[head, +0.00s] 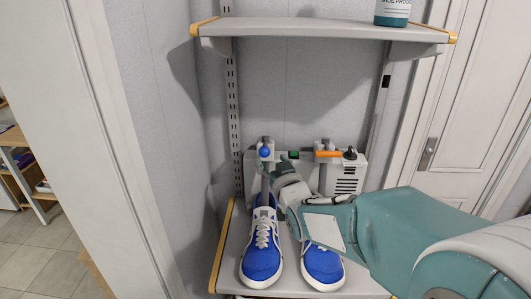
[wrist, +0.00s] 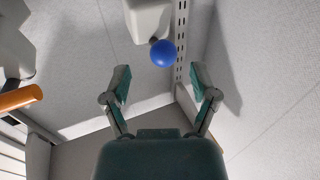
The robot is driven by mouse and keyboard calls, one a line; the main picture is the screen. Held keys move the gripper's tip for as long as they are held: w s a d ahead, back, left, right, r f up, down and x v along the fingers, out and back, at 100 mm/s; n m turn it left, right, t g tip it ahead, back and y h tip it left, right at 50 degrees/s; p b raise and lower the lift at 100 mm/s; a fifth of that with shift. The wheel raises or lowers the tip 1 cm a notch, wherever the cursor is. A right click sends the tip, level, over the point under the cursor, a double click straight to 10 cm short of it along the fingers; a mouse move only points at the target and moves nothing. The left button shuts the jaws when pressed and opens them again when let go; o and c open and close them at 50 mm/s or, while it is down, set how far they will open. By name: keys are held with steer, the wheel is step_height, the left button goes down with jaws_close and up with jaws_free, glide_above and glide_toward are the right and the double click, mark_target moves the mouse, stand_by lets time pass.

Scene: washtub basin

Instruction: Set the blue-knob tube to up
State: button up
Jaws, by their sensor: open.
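The blue knob (head: 265,152) sits on a light grey block at the left of a grey shoe-dryer unit (head: 345,180) on the lower shelf. A grey tube (head: 265,188) runs down below the knob toward the left blue shoe (head: 262,252). In the wrist view the blue knob (wrist: 163,54) is ahead of my gripper (wrist: 162,83), beyond the fingertips and roughly centred between them. The fingers are spread and empty, apart from the knob. In the head view my gripper (head: 279,168) is just right of the tube, and my arm hides part of the unit.
The right blue shoe (head: 322,268) stands beside the left one. An orange handle (head: 328,154), also in the wrist view (wrist: 20,97), and a black dial (head: 350,153) are right of the knob. An upper shelf (head: 320,29) holds a bottle (head: 393,12). The wall is close at left.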

mark_target(266, 156)
steer(key=x, duration=0.4)
steer(key=shift+w+a, duration=0.2)
steer(key=shift+a, duration=0.2)
steer(key=shift+d, duration=0.1)
steer(key=shift+d, duration=0.1)
steer(key=shift+c, duration=1.2)
jaws_close()
